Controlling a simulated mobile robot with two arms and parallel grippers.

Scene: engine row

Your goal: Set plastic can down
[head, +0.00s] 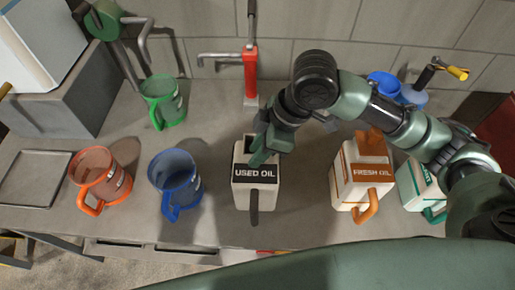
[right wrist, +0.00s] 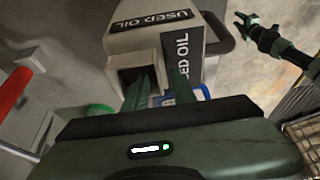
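The plastic can is white with a black USED OIL label (head: 254,190) and stands upright near the middle of the bench in the head view. It also fills the upper middle of the right wrist view (right wrist: 150,40). My right gripper (head: 263,150) reaches down onto its top. In the right wrist view, one finger is in the square opening and the other is outside, with the can's wall between them. I cannot tell whether the can's base touches the bench. My left gripper (right wrist: 250,24) shows only in the right wrist view, with fingers apart and empty.
An orange mug (head: 103,175), a blue mug (head: 177,190) and a green mug (head: 163,103) stand to the left on the bench (head: 215,225). A FRESH OIL can (head: 362,180) and a green-lettered can (head: 415,184) stand to the right. A red post (head: 250,75) rises behind.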

